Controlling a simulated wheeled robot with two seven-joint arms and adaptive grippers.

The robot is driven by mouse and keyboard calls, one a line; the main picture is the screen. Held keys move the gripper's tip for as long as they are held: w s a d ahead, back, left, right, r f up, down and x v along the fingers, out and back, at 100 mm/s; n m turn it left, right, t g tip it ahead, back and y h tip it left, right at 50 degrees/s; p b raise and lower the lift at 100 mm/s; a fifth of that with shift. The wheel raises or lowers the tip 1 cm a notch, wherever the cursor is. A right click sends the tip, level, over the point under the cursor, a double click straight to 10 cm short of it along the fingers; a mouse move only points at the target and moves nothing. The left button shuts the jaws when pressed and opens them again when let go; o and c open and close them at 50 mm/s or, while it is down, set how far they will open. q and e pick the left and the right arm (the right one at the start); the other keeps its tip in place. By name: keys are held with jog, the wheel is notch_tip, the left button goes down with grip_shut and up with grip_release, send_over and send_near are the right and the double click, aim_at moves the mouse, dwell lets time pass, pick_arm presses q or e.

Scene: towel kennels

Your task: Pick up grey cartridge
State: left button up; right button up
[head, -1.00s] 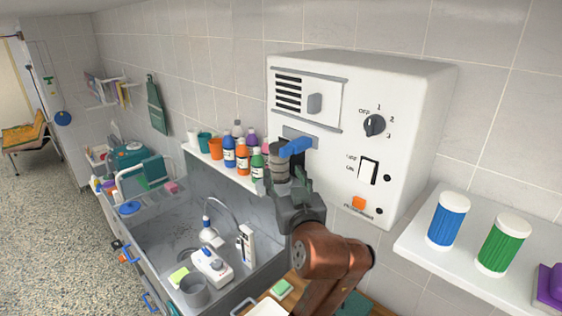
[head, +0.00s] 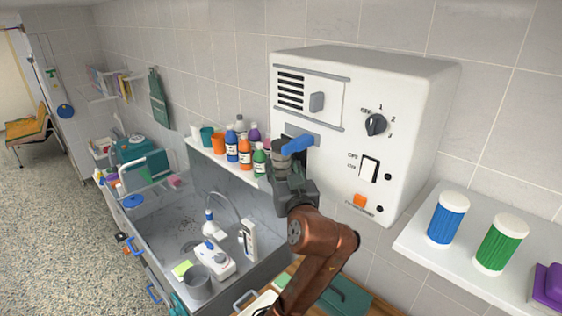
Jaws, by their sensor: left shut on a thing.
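The grey cartridge (head: 279,160) is a short upright cylinder in front of the lower left of the white wall machine (head: 405,85), just by the blue lever (head: 299,144). My left gripper (head: 285,176) is shut on the cartridge from below. The fingers hide its lower part. I cannot tell whether the cartridge still touches the machine. My right gripper is not in view.
A shelf with several bottles (head: 245,153) and cups is close to the left of the gripper. Below is a steel sink (head: 160,215) with a tap. A white shelf at right holds a blue canister (head: 447,220) and a green canister (head: 499,247).

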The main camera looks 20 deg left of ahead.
pick_arm(q)
jog(key=shift+c, duration=1.2)
jog(key=shift+r, duration=0.1)
